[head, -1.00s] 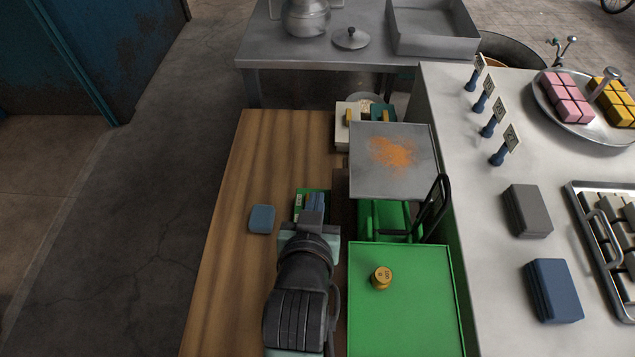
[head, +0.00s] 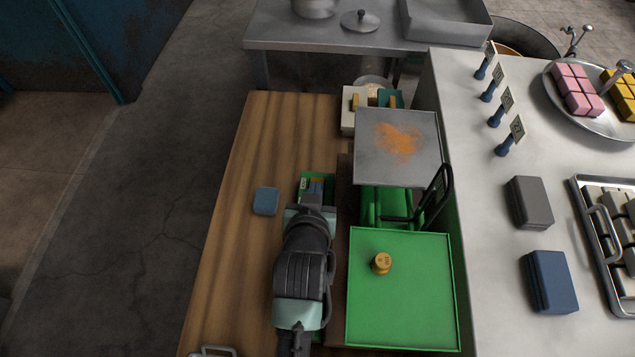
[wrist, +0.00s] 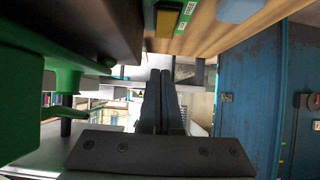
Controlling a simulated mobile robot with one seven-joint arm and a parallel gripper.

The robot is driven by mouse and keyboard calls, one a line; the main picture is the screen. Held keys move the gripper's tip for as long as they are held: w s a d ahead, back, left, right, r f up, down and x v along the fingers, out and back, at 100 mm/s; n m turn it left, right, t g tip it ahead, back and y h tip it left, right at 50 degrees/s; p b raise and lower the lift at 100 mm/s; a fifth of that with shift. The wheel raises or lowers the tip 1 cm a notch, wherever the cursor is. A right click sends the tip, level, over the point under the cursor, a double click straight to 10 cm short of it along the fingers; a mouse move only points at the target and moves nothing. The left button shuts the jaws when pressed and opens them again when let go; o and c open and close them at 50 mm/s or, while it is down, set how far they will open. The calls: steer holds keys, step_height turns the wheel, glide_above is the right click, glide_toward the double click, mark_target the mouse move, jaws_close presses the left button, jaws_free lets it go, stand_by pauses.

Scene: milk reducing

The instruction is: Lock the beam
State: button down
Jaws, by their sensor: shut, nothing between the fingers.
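A brass weight (head: 381,263) sits on the tray. A black looped bar (head: 440,192) rises at the body's right side. I cannot make out the beam or its lock for certain. My gripper (head: 312,200) is left of the green body, seen from above and partly covered by my arm. In the wrist view its fingers (wrist: 162,95) are together and empty. Green scale parts (wrist: 70,100) show left of them, apart from the fingertips.
A light counter (head: 480,220) with blocks and trays borders the scale on the right. The bench's left side is mostly clear.

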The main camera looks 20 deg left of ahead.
mark_target(319, 179)
steer(key=x, duration=0.5)
steer(key=shift+w+p, duration=0.1)
steer(key=shift+p, duration=0.3)
step_height(319, 179, down, 2)
steer(key=shift+w+f, duration=0.15)
steer(key=shift+f, duration=0.05)
steer(key=shift+w+f, duration=0.15)
steer(key=shift+f, duration=0.6)
steer(key=shift+p, duration=0.35)
